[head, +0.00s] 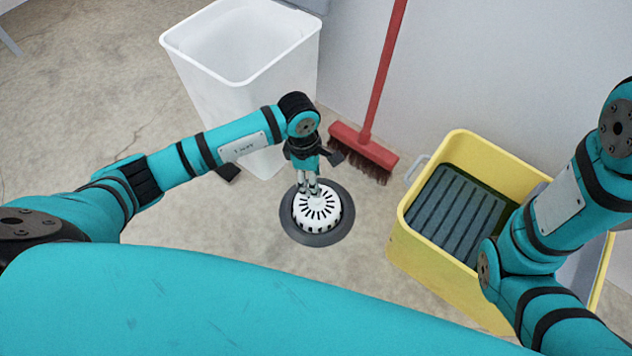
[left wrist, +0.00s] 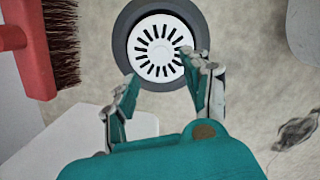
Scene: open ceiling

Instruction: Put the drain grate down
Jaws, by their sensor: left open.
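The drain grate (head: 317,208) is a round white piece with a slotted top and slotted side. It sits upright within the dark grey drain ring (head: 318,239) on the floor. In the left wrist view the grate (left wrist: 158,45) looks roughly centred in the ring (left wrist: 124,42). My left gripper (head: 313,189) is open, right at the grate's wall-side edge. In the left wrist view its fingertips (left wrist: 158,67) are spread, one overlapping the grate's edge in the picture. Whether they touch it I cannot tell. My right arm enters at the right; its gripper is out of view.
A white bin (head: 200,85) stands behind my left arm. A red broom (head: 362,150) leans on the wall just beyond the drain. A yellow mop bucket (head: 437,263) with a grey insert stands to the right. Bare concrete floor lies left of the drain.

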